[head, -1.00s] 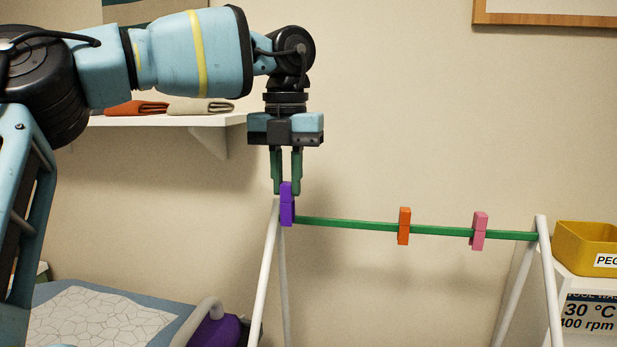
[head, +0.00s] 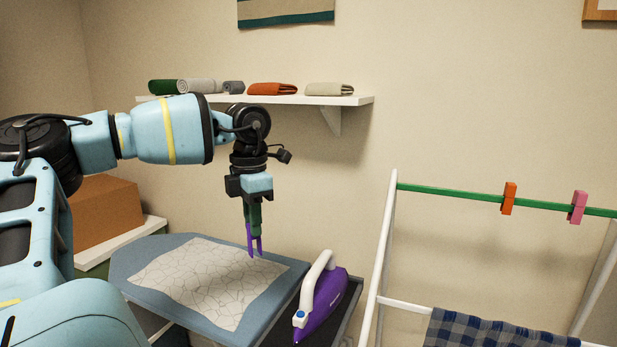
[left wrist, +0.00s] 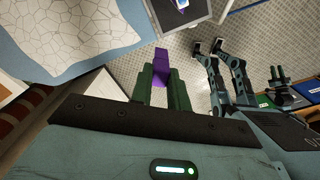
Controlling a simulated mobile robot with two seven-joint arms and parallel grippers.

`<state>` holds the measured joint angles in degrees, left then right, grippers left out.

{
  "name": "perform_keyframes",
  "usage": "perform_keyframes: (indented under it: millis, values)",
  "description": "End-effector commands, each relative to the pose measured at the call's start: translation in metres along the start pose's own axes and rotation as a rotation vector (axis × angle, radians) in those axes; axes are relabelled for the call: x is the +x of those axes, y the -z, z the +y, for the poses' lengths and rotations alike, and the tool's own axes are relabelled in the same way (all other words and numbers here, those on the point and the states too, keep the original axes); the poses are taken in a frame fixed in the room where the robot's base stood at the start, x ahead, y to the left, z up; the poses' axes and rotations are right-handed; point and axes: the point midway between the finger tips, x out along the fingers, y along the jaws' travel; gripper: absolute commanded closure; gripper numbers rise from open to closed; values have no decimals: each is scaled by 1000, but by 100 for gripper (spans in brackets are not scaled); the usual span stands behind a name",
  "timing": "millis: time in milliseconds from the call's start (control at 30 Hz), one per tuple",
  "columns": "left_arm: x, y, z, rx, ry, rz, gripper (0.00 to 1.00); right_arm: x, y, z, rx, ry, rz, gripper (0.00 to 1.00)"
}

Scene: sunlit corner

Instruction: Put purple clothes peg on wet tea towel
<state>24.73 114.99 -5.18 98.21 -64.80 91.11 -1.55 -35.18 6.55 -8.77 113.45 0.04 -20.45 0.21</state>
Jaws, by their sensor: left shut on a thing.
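My left gripper (head: 253,225) is shut on the purple clothes peg (head: 259,247) and holds it up in front of the ironing board, its two prongs pointing down. In the left wrist view the peg (left wrist: 162,66) sticks out beyond the green fingers. A blue checked cloth (head: 490,332), which looks like the tea towel, hangs on the lower bar of the white drying rack at the lower right, partly cut off by the frame. I cannot tell from its look whether it is wet. My right gripper is not seen in the head view.
The ironing board (head: 150,255) carries a pale crackle-patterned cloth (head: 205,280) and a purple iron (head: 322,305) stands at its right end. The rack's green line (head: 445,190) bears an orange peg (head: 508,198) and a pink peg (head: 578,207). A shelf (head: 355,100) holds folded cloths.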

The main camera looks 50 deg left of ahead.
Motion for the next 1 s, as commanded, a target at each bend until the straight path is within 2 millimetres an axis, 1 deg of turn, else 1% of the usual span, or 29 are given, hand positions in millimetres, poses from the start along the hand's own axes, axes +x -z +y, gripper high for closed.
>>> perform_keyframes:
  millis: [33,133,167,200,233,267,300,367,400,467,500,567,600,667,700,767,833,900,1000]
  values:
    - [20,4,-1,94,7,-5,94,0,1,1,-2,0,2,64]
    - [61,10,-7,305,6,-6,94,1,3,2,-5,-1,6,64]
    - [74,11,-10,376,6,-4,94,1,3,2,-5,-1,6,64]
    - [92,11,-18,483,6,-5,94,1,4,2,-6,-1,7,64]
    - [106,10,-24,570,7,-4,94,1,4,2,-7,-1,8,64]
    - [119,10,-32,661,7,-6,94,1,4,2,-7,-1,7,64]
    - [137,7,-43,785,7,-7,94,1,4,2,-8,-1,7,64]
    - [160,2,-64,975,7,-10,94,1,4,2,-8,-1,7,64]
    - [173,-1,-77,1094,7,-12,94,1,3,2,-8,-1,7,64]
    - [187,-7,-96,1257,4,-13,94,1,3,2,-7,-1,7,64]
    - [196,-11,-110,1363,3,-12,94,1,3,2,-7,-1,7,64]
    - [206,-18,-130,1519,1,-12,94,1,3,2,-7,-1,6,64]
    - [212,-23,-144,1621,-1,-12,94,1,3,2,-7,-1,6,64]
    - [218,-31,-166,1776,-4,-12,94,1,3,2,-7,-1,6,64]
    - [221,-36,-180,1881,-5,-12,94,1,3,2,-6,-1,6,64]
    - [225,-44,-203,2040,-6,-10,94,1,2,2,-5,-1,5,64]
    - [226,-52,-230,2229,-8,-8,94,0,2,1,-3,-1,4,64]
    - [226,-59,-256,2415,-10,-4,94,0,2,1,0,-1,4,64]
    - [223,-67,-288,2658,-10,-1,94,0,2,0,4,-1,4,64]
